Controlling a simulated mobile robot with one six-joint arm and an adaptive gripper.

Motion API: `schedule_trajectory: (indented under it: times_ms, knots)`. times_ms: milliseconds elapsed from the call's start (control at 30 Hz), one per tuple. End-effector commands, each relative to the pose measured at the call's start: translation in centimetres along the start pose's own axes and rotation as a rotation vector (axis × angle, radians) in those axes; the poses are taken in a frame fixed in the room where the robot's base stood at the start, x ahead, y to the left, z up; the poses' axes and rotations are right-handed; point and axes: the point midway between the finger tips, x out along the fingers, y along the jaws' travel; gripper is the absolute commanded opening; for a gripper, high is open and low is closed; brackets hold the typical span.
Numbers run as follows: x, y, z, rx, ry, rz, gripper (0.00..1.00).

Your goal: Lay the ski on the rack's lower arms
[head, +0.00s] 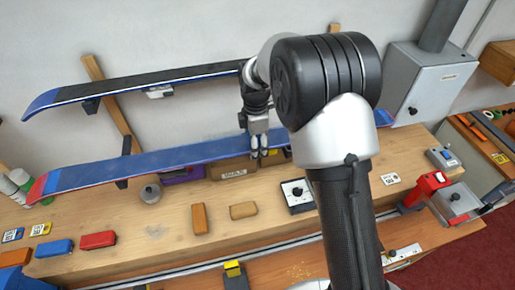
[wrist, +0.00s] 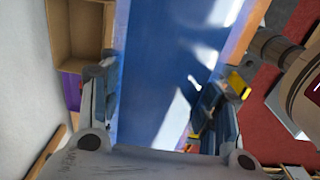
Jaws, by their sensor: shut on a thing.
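A blue ski (head: 175,160) with a red patch near its left tip spans the back of the bench in the head view. My gripper (head: 259,150) is shut on it near its middle, from above. In the wrist view the ski's blue face (wrist: 160,70) fills the gap between my two fingers (wrist: 155,100). The rack has wooden uprights (head: 110,105) against the wall. A dark lower arm (head: 122,184) shows just under the ski's left part; I cannot tell whether they touch. The other lower arm is hidden. My arm covers part of the ski's right side.
A second, dark-topped ski (head: 150,82) lies on the rack's upper arms, above the held one. A cardboard box (head: 232,170), a purple box (head: 183,175) and a grey round container (head: 150,193) stand below the ski. A grey cabinet (head: 425,85) is at the right.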

Motion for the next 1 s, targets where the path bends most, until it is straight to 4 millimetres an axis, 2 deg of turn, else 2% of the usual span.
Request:
schedule_trajectory:
  times_ms: [1000]
  knots:
    - [0.1,8.7,0.0,0.000,0.001,0.006,0.24]
